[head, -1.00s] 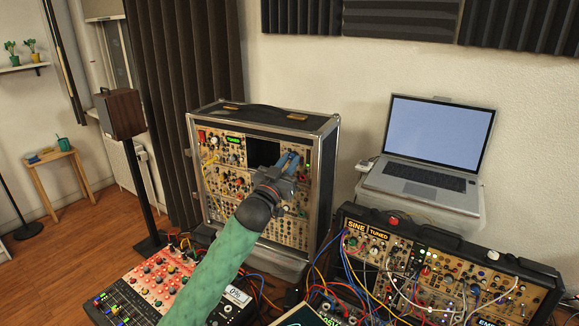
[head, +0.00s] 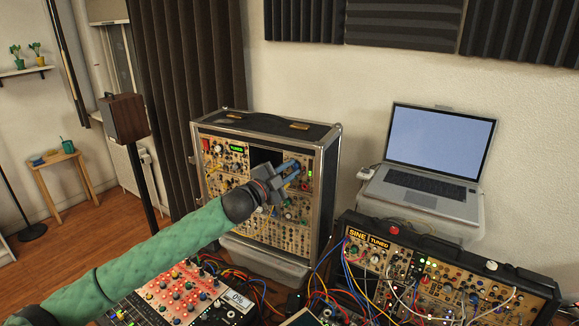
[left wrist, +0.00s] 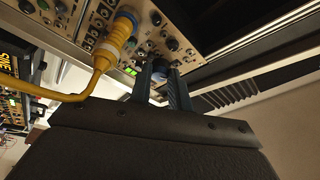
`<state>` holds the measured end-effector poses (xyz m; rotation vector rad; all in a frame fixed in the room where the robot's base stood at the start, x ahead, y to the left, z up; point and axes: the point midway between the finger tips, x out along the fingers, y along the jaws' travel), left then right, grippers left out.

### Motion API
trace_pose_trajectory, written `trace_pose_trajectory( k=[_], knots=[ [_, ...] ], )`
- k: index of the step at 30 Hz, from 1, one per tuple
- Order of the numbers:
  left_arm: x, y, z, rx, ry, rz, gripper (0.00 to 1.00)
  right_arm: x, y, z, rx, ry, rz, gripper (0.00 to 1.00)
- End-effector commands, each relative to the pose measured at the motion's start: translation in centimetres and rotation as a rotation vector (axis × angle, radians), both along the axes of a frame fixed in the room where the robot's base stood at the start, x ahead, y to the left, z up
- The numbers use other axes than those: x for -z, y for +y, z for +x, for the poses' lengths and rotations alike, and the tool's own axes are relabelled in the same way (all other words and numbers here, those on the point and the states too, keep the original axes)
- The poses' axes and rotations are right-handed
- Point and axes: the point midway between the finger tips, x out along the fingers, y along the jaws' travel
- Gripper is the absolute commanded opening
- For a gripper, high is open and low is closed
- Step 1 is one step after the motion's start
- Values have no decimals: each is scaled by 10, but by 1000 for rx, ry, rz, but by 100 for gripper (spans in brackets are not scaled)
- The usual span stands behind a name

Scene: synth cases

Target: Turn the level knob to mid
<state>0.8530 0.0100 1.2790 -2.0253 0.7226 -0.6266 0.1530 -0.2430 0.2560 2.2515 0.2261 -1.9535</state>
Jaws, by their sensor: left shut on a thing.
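My left gripper (head: 292,172) is at the upper right of the front panel of the upright synth case (head: 226,185). In the left wrist view, its two dark fingers (left wrist: 160,82) are shut on a small dark knob (left wrist: 158,68) on the panel. No label can be read there, and the knob's pointer cannot be made out. In the head view, the gripper hides this knob. My right gripper is not in view.
A yellow plug (left wrist: 121,35) with its cable sits close beside the fingers. Small green lights (left wrist: 131,71) glow near the knob.

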Motion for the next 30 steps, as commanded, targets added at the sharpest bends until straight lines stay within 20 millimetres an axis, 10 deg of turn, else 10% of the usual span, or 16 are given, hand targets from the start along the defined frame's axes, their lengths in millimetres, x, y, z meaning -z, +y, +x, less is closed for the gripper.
trace_pose_trajectory(
  k=[11,30],
  knots=[
    [-7,1,1,0,-128,267,0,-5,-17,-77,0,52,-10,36],
    [-4,0,0,1,-233,485,0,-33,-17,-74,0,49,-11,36]
  ],
)
